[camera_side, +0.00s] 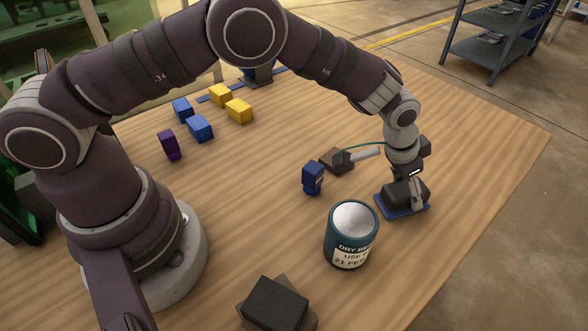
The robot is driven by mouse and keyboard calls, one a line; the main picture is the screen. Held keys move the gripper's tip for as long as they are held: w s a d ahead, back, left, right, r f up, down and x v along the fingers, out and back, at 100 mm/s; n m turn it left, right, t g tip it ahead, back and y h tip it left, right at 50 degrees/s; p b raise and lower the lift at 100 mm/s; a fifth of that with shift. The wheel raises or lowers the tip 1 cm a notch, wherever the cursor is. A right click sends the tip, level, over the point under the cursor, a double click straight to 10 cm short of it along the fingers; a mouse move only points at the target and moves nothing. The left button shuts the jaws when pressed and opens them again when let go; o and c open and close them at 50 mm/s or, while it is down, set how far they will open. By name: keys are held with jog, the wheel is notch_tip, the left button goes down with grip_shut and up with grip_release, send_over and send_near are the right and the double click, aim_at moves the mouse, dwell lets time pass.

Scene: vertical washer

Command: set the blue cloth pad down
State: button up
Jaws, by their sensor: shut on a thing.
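The blue cloth pad (388,208) is a flat blue rectangle at the right of the table, directly under my gripper (404,193). Its blue edge shows around a dark rounded body on top; I cannot tell where that body ends and the gripper's fingers begin. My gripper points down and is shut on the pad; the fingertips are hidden. The pad lies level, at or very close to the wooden table top (490,150). I cannot tell whether it touches the wood.
A labelled teal can (350,236) stands just left of the pad. A dark blue block (313,178) and a brown block with a pale handle (334,160) lie further left. Blue, yellow and purple blocks (200,128) stand far left; dark slabs (276,303) lie in front. Table right of the pad is clear.

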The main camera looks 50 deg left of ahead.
jog(key=o, duration=1.1)
jog(key=shift+f, duration=0.1)
jog(key=shift+o, duration=0.2)
jog(key=s+a+r+n, duration=0.1)
jog(key=s+a+r, duration=0.2)
jog(key=r, duration=0.5)
jog(key=s+a+r, duration=0.3)
jog(key=r, duration=0.5)
jog(key=s+a+r+n+t+y, duration=0.1)
jog(key=s+a+r+n, duration=0.2)
jog(key=s+a, duration=0.8)
jog(key=s, duration=0.4)
jog(key=shift+r+n+t+y, duration=0.2)
jog(key=shift+n+t+y, duration=0.1)
jog(key=shift+y, duration=0.1)
